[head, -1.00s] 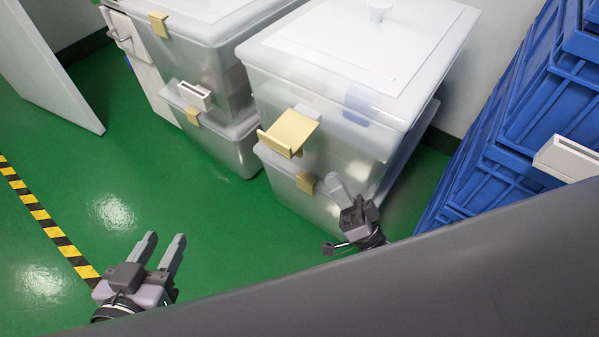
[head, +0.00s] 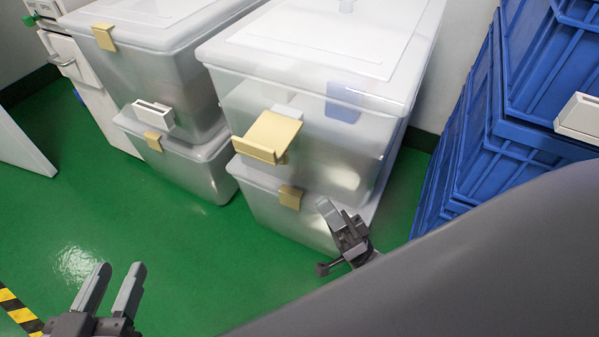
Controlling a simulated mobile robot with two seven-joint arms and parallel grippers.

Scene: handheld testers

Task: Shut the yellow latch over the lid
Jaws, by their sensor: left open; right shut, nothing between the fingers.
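The open yellow latch (head: 268,137) sticks outward from the front of the upper right clear box (head: 308,125), below its lid. The white translucent lid (head: 318,40) lies on that box. My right gripper (head: 325,206) is shut and empty, below and to the right of the latch and apart from it, in front of the lower box. My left gripper (head: 112,284) is open and empty over the green floor at the lower left, far from the latch.
A lower clear box (head: 268,205) has its own yellow latch (head: 290,197) lying flat. Another stack of clear boxes (head: 170,78) stands to the left. Blue crates (head: 470,150) stand at the right. Green floor (head: 140,225) is clear in front.

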